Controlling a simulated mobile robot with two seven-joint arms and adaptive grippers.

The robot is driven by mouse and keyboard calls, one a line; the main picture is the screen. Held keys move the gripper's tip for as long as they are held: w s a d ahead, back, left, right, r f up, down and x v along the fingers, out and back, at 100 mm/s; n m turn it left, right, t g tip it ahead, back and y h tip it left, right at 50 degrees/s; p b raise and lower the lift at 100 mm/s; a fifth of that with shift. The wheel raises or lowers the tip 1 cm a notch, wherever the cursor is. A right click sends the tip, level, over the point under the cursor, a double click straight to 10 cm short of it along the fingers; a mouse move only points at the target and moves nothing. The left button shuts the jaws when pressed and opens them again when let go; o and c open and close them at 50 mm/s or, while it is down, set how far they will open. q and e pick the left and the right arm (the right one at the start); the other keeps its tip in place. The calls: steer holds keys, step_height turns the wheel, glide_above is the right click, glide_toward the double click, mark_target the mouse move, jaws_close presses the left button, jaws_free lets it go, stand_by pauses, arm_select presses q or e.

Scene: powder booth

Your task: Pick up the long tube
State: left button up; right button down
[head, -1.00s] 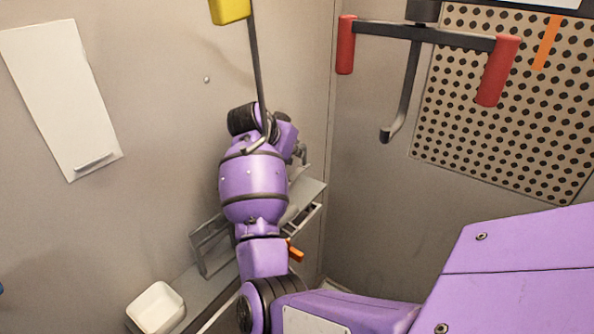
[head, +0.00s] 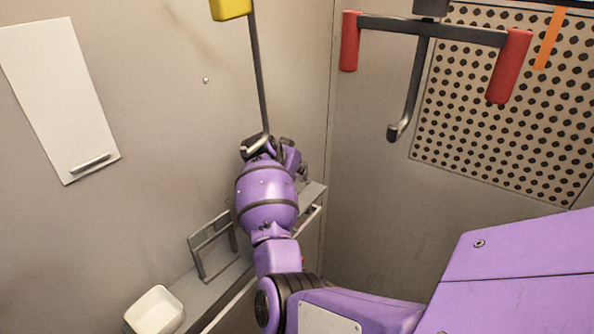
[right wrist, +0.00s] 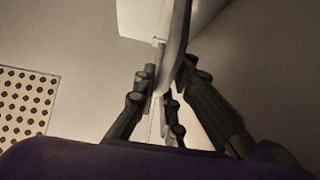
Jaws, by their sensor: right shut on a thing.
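My right gripper (head: 272,148) is at the far end of the purple arm, beside the lower end of a dark hanging rod with a hook (head: 259,85). In the head view its fingers are small and partly hidden by the wrist, and I cannot make out what it holds there. In the right wrist view, the fingers of my right gripper (right wrist: 168,98) are closed around a pale, long, slightly curved piece, which looks like the long tube (right wrist: 178,45). The piece runs up out of that picture, and its full length is hidden. My left gripper is not in view.
A dark hanger with red handles (head: 434,32) and a hook hangs at the right, before a perforated panel (head: 505,100). A yellow block (head: 231,9) tops the hanging rod.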

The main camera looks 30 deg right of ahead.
steer(key=shift+f, duration=0.15)
steer(key=c, duration=2.2)
jaws_free()
steer(key=shift+f, duration=0.1)
steer(key=o, duration=0.4)
